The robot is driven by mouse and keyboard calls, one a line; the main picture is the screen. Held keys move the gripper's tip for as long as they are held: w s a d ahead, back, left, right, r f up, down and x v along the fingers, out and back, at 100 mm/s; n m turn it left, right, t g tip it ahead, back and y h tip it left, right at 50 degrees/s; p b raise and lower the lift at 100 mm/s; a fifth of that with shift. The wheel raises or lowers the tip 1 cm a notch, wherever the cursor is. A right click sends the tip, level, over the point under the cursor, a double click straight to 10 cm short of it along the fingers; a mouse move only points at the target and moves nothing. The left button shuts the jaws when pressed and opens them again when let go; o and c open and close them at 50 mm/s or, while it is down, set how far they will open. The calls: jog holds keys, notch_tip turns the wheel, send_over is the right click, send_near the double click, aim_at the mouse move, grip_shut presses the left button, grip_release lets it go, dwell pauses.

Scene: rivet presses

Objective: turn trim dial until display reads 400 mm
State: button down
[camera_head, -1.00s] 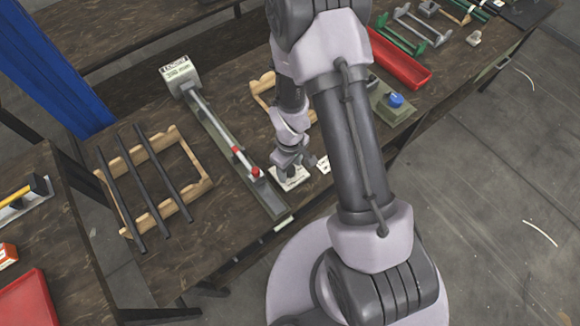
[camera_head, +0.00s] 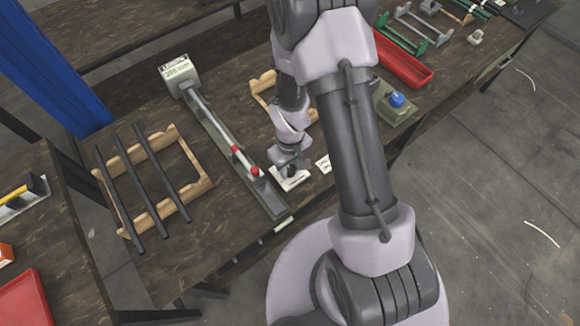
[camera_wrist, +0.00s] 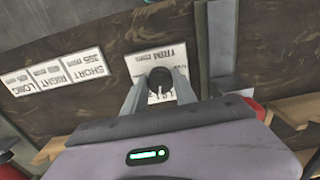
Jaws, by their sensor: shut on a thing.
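The trim dial (camera_wrist: 160,78) is a small dark round knob on a white plate (camera_wrist: 141,66) with upside-down print. My gripper (camera_wrist: 161,88) is shut on the dial, one finger on each side of it. In the head view my gripper (camera_head: 290,168) is over the white plate (camera_head: 291,180) near the bench's front edge, and it hides the dial. A box with a pale printed face (camera_head: 175,70) stands at the far end of a long rail. I cannot read a number on it, nor tell surely whether it is the display.
The rail (camera_head: 216,125) with a red-ended rod (camera_head: 240,158) lies just left of my gripper. A wooden rack with dark bars (camera_head: 160,208) is farther left. A base with a blue button (camera_head: 397,100) and a red tray (camera_head: 402,64) lie right. Printed cards (camera_wrist: 55,74) lie beside the dial.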

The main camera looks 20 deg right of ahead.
aim_at(290, 169)
jog(key=m+b, duration=0.2)
jog(key=m, duration=0.2)
jog(key=shift+m, duration=0.4)
dwell(0.4)
jog(key=c, duration=1)
grip_release()
notch_tip(290, 169, up, 17)
jog(key=p, duration=0.6)
jog(key=shift+r, duration=0.2)
